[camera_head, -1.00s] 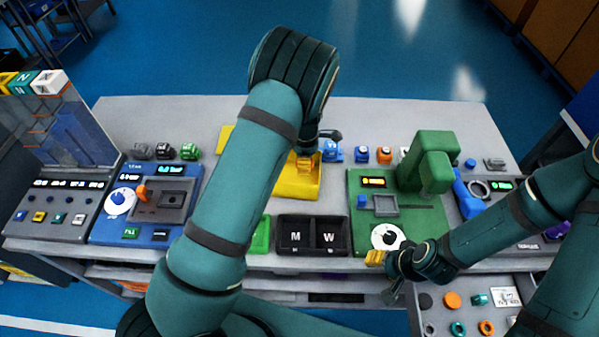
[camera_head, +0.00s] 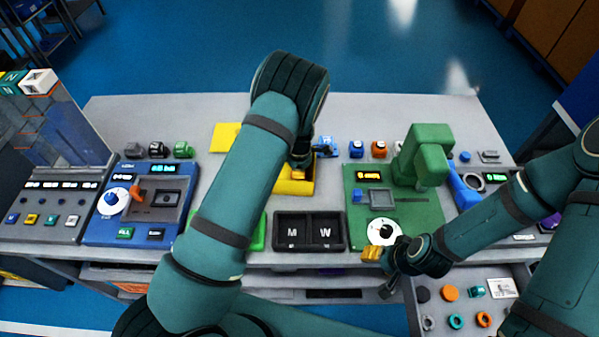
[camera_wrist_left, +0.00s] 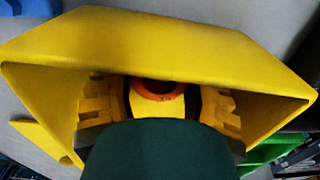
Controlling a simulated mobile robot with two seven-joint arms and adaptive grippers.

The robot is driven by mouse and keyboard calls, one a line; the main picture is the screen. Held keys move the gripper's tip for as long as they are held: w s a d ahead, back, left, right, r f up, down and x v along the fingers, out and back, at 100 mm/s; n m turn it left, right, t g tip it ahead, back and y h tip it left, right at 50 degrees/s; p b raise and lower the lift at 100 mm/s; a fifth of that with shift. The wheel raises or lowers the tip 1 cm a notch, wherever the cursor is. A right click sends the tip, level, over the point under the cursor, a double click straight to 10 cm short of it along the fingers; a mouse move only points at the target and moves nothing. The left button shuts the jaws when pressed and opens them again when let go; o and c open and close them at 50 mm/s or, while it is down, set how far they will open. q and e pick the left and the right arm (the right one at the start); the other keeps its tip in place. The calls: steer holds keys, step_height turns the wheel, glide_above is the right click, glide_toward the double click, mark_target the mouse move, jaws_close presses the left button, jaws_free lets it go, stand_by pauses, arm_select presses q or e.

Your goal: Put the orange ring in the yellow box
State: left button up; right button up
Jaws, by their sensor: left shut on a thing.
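The yellow box (camera_head: 294,187) stands on the bench, partly covered by my left arm. In the left wrist view the yellow box (camera_wrist_left: 160,45) fills most of the picture, its open side around my fingers. My left gripper (camera_head: 302,168) reaches down at the box. It is shut on the orange ring (camera_wrist_left: 160,86), which shows between the yellow fingers inside the box's outline. Whether the ring touches the box floor I cannot tell. My right gripper (camera_head: 372,254) hangs at the bench's front edge by the green station; its fingertip gap is unclear.
A dark tray marked M and W (camera_head: 310,232) lies in front of the box. A green machine (camera_head: 425,155) stands to the right, a blue dial panel (camera_head: 140,205) to the left. An open drawer (camera_head: 465,305) holds orange and teal rings.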

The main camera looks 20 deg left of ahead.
arm_select(q)
steer(key=o, duration=0.7)
steer(key=shift+c, duration=0.2)
steer(key=shift+r, duration=0.1)
step_height(320, 180, up, 12)
steer(key=p, duration=0.1)
